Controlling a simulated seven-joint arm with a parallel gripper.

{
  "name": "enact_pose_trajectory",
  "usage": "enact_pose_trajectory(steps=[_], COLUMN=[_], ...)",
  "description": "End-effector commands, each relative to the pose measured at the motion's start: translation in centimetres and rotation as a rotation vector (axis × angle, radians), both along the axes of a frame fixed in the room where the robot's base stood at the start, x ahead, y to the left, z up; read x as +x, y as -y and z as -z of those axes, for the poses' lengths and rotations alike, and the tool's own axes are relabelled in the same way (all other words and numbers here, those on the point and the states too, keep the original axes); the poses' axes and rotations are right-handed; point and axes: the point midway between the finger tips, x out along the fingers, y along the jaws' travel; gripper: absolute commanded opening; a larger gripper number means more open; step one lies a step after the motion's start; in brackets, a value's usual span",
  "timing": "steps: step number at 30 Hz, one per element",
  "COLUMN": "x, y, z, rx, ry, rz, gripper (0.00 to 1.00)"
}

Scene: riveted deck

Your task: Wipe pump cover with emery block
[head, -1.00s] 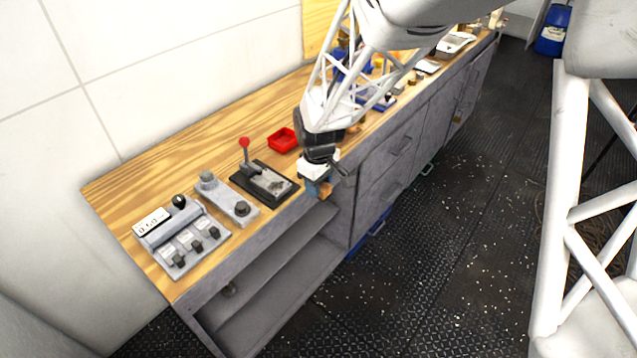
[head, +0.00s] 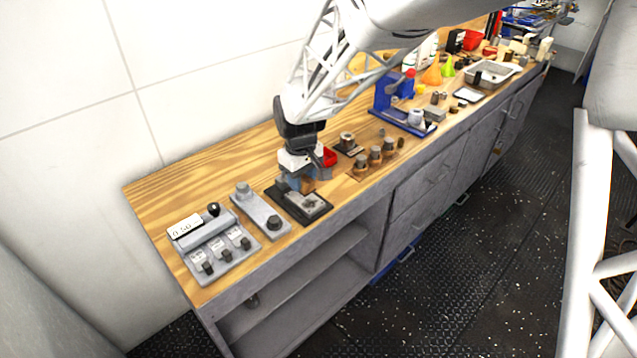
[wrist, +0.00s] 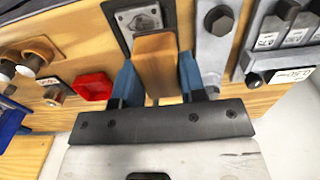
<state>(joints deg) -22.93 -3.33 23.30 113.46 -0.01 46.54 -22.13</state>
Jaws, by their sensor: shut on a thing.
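My gripper (head: 297,184) is shut on a tan-brown block (wrist: 156,62), which I take for the emery block; it sits between the two blue fingers in the wrist view. In the head view the gripper hangs over the black base (head: 318,215) with a grey metal plate (head: 312,201). The plate also shows just beyond the block in the wrist view (wrist: 138,18). I cannot tell whether block and plate touch. I cannot surely pick out the pump cover.
Left of the gripper stand a grey panel with a knob (head: 262,212) and a control box with a display (head: 215,243). Several round parts (head: 375,153) and a blue press (head: 395,100) stand further right. The bench front edge is near.

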Motion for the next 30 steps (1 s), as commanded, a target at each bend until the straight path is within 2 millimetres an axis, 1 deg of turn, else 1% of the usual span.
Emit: enact_pose_trajectory(steps=[4,16,20,30], x=[0.0,0.0,0.0,0.0], y=[-0.5,-0.5,-0.4,-0.4], z=[-0.2,0.0,0.8,3.9], rx=[-0.001,-0.001,0.0,-0.001], ry=[-0.001,-0.001,-0.001,-0.002], rz=[0.001,0.001,0.001,0.001], gripper=[0.19,0.19,0.19,0.19])
